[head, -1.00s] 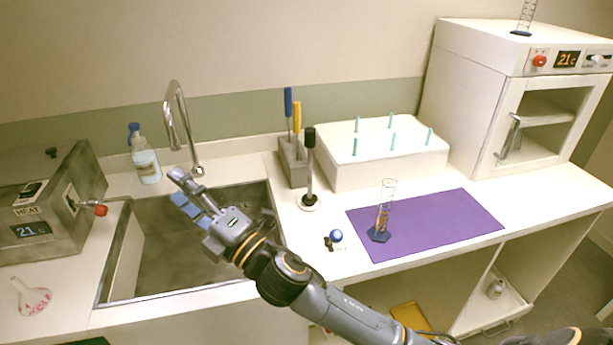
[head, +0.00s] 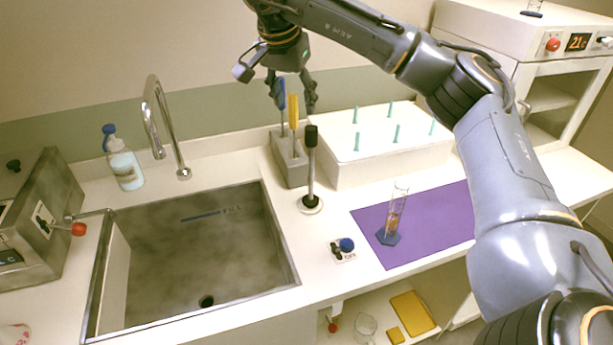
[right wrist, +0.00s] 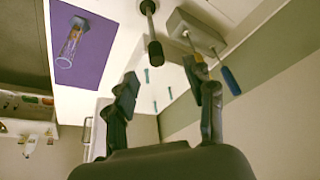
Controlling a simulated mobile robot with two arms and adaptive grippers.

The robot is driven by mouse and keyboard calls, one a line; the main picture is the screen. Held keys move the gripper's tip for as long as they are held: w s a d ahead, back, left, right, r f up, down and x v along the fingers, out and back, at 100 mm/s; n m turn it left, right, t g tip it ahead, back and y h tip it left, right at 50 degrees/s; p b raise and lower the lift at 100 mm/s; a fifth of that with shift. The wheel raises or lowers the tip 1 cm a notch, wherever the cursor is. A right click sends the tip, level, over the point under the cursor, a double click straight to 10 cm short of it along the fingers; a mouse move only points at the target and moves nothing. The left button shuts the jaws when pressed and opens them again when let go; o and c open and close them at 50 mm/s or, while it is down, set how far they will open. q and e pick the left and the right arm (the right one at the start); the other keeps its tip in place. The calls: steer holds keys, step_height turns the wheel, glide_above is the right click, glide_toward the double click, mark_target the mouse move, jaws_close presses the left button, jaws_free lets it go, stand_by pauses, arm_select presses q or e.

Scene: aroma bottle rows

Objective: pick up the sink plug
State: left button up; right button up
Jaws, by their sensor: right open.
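An upright metal rod with a black handle (head: 311,137) and a round base (head: 311,204) stands on the counter right of the sink; it may be the sink plug, but I cannot be sure. The right wrist view shows its black handle (right wrist: 155,52) beyond the space between my fingers. My right gripper (head: 294,98) is open and empty, pointing down near the tool block and above the counter; it also shows in the right wrist view (right wrist: 165,88). The sink (head: 150,262) has a dark, uncovered drain hole (head: 207,301). My left gripper is out of view.
A grey block (head: 291,166) with blue- and yellow-handled tools stands close beside the rod. A white box (head: 385,168) with teal pegs is behind it. A glass cylinder (head: 395,215) stands on a purple mat (head: 440,213). A curved tap (head: 150,115) stands behind the sink.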

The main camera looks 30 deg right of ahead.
mark_target(311, 128)
steer(key=d+f, duration=0.1)
steer(key=f, duration=0.1)
steer(key=w+d+f, duration=0.1)
steer(key=d+f, duration=0.1)
steer(key=d+f+p, duration=0.1)
steer(key=f, duration=0.1)
steer(key=shift+w+d+f, duration=0.15)
steer(key=shift+f, duration=0.1)
steer(key=shift+w+d+f+p, duration=0.15)
steer(key=shift+f+p, duration=0.15)
steer(key=shift+f, duration=0.15)
steer(key=p+x, duration=0.1)
steer(key=x, duration=0.2)
steer(key=shift+w+d+f, duration=0.15)
steer(key=shift+d+f, duration=0.05)
steer(key=shift+f, duration=0.05)
steer(key=shift+d+f, duration=0.15)
steer(key=shift+f, duration=0.25)
steer(key=shift+h, duration=0.3)
steer(key=shift+c, duration=0.2)
jaws_close()
